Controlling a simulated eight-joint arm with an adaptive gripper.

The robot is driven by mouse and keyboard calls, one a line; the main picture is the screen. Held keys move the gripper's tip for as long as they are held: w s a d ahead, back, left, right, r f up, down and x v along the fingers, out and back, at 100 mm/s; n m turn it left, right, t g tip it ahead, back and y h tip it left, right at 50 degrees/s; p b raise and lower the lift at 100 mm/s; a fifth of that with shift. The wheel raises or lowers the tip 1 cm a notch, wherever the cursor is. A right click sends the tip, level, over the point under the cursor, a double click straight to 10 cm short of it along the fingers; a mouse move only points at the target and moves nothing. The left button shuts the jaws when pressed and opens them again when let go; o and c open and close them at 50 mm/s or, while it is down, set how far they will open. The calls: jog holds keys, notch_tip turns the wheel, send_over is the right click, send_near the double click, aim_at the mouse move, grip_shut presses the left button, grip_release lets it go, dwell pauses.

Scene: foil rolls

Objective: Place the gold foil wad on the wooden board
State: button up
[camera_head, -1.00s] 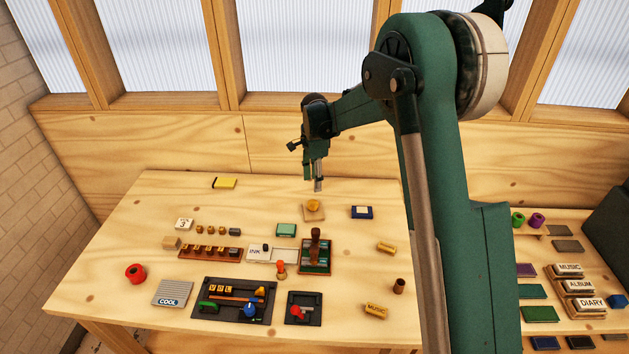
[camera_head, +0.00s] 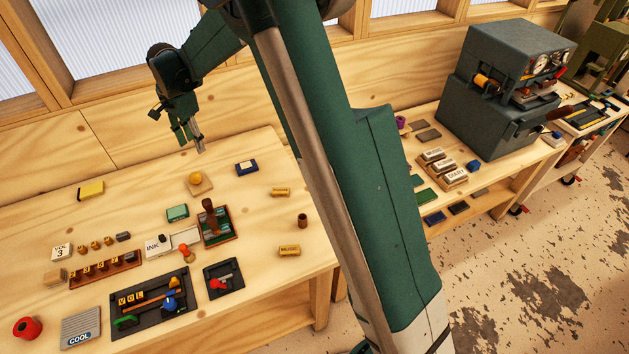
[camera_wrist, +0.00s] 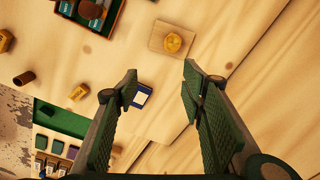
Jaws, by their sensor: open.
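The gold foil wad (camera_head: 196,177) is a small round yellow-gold lump. It rests on the light wooden board (camera_head: 206,188), a small square near the back of the table, and both also show in the wrist view, the wad (camera_wrist: 172,43) near the middle of the board (camera_wrist: 157,46). My gripper (camera_head: 200,148) is above and behind the board in the head view, clear of the wad. In the wrist view my gripper (camera_wrist: 158,80) has its two fingers wide apart with nothing between them, and the wad lies beyond the fingertips.
A dark blue box (camera_head: 247,168) lies right of the board. A green box (camera_head: 177,213) and a green-red tray with a brown-handled stamp (camera_head: 210,215) stand in front.

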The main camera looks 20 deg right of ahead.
jog(key=s+d+r+n+t, duration=0.2)
jog(key=s+d+r+n, duration=0.1)
jog(key=s+d+r, duration=0.6)
jog(key=s+d+r+n+t, duration=0.1)
jog(key=s+d+r+n, duration=0.2)
jog(key=s+d+r, duration=0.6)
jog(key=s+d+f+n+t, duration=0.1)
jog(key=s+d+f+n, duration=0.1)
jog(key=s, duration=1.1)
jog(key=s+d+f+n+t, duration=0.2)
jog(key=s+d+n, duration=0.2)
jog(key=s, duration=1)
jog(key=shift+d+t, duration=0.15)
jog(key=shift+t, duration=0.15)
